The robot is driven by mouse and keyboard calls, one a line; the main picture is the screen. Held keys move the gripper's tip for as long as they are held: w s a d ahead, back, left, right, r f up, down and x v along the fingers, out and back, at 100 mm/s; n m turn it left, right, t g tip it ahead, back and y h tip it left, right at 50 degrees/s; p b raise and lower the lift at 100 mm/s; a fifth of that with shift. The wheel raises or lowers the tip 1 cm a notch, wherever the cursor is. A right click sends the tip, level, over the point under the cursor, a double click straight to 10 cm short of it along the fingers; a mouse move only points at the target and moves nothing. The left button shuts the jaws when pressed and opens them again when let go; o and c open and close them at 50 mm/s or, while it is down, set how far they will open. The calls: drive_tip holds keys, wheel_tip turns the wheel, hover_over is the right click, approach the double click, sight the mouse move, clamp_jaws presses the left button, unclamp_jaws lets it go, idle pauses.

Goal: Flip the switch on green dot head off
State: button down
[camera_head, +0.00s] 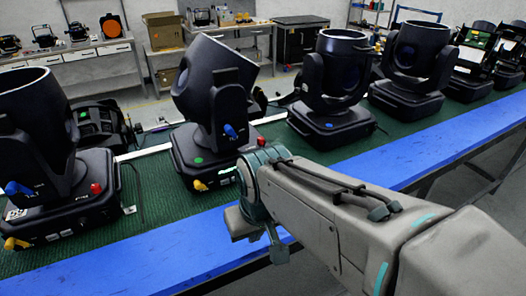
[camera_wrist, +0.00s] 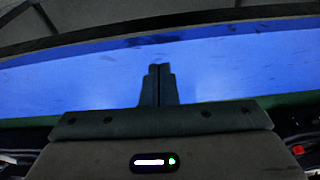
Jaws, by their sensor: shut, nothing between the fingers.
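The green dot head is a black moving-head light (camera_head: 212,100) with a tilted barrel. A green dot (camera_head: 198,161) is on its base (camera_head: 205,150). A blue knob (camera_head: 230,132) is on its yoke, a red knob (camera_head: 260,140) on the base's right part and a yellow plug (camera_head: 200,185) low on the front. I cannot make out its switch; my arm is close to the base's right front. My gripper (camera_head: 278,256) is in front of the base, lower right of it, pointing down over the blue edge. In the wrist view its fingers (camera_wrist: 158,72) are together and empty.
Similar lights stand on both sides: one at left (camera_head: 38,150), one with a blue dot (camera_head: 335,85), and several further right. They stand on a green mat (camera_head: 145,205). A blue strip (camera_head: 130,262) runs along the front edge. Workbenches and boxes are at the back.

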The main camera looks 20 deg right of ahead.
drive_tip(key=shift+a+r, duration=0.1)
drive_tip(key=w+d+r+m+p, duration=0.2)
drive_tip(key=w+d+r+m, duration=0.1)
drive_tip(key=w+d+m, duration=0.3)
drive_tip(key=w+d+r+m+p, duration=0.3)
drive_tip(key=w+d+m, duration=0.3)
drive_tip(key=m, duration=0.5)
drive_tip(key=shift+w+d+r+m+t, duration=0.25)
drive_tip(key=shift+d+r+m+t, duration=0.05)
drive_tip(key=shift+d+r, duration=0.45)
drive_tip(key=x, duration=1)
drive_tip(key=shift+a+f+p, duration=0.1)
drive_tip(key=shift+a+p, duration=0.05)
drive_tip(key=shift+p, duration=0.15)
drive_tip(key=w+p, duration=0.1)
drive_tip(key=w, duration=0.2)
drive_tip(key=shift+w+a+f, duration=0.1)
drive_tip(key=shift+w+f, duration=0.05)
drive_tip(key=shift+w, duration=0.4)
